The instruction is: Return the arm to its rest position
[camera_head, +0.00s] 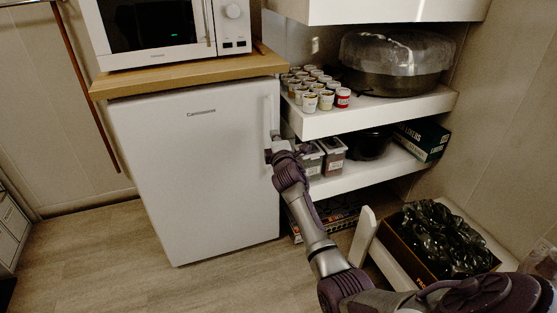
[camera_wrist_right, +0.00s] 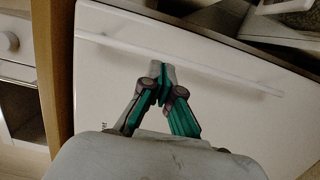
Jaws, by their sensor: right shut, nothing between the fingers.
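My right arm (camera_head: 318,245) reaches up from the lower right in the head view. Its gripper (camera_head: 275,148) is at the right edge of the white fridge (camera_head: 195,170), by the fridge's vertical handle (camera_head: 268,115). In the right wrist view my right gripper (camera_wrist_right: 162,75) has its fingertips together with nothing between them. The handle bar (camera_wrist_right: 215,70) runs across just beyond the fingertips; I cannot tell whether they touch it. The fridge door (camera_wrist_right: 235,125) looks closed. My left gripper is in neither view.
White shelves (camera_head: 385,110) right of the fridge hold small jars (camera_head: 310,101), a covered pot (camera_head: 395,65) and clear containers (camera_head: 332,155). A box of dark bottles (camera_head: 435,235) stands low at the right. A microwave (camera_head: 160,30) sits on the fridge's wooden top. The floor (camera_head: 110,250) at left is clear.

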